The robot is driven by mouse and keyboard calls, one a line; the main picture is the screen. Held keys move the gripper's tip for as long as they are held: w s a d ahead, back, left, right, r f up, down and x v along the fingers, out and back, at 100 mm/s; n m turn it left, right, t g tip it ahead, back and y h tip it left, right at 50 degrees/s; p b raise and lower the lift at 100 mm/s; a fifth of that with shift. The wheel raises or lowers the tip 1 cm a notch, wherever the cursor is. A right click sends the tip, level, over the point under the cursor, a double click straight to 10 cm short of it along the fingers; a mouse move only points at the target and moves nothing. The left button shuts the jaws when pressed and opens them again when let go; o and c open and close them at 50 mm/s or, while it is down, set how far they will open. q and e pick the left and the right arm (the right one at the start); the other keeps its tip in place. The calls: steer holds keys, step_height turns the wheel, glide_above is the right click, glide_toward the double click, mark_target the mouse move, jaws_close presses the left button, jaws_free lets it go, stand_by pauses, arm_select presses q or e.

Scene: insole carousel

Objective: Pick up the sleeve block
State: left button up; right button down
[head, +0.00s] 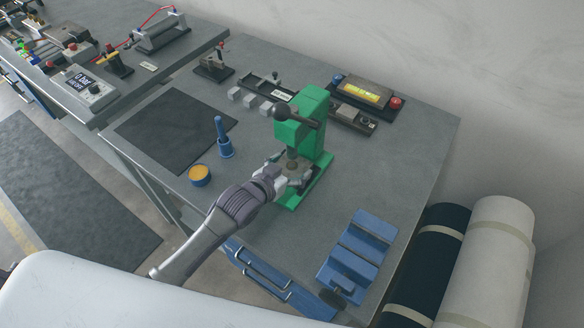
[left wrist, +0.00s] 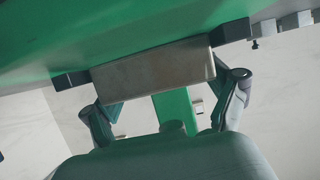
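The sleeve block (left wrist: 152,74) shows in the left wrist view as a plain grey-beige metal block between my fingers. In the head view my left gripper (head: 288,176) is at the green press (head: 315,130), low under its ram. In the left wrist view my left gripper (left wrist: 151,58) has a dark pad against each end of the block, with no gap visible. The block is mostly hidden by my fingers in the head view, and I cannot tell whether it rests on the press base. My right gripper is not in view.
A blue post tool (head: 223,142) and a yellow-topped tin (head: 199,176) stand left of my arm, near a dark mat (head: 172,128). A blue stepped rack (head: 357,252) is at the front right. A control box (head: 364,94) stands behind the press.

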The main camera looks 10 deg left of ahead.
arm_select(q)
steer(key=c, duration=0.5)
steer(key=shift+w+r, duration=0.1)
steer(key=shift+r, duration=0.05)
steer(key=shift+c, duration=0.9)
steer(key=shift+r, duration=0.2)
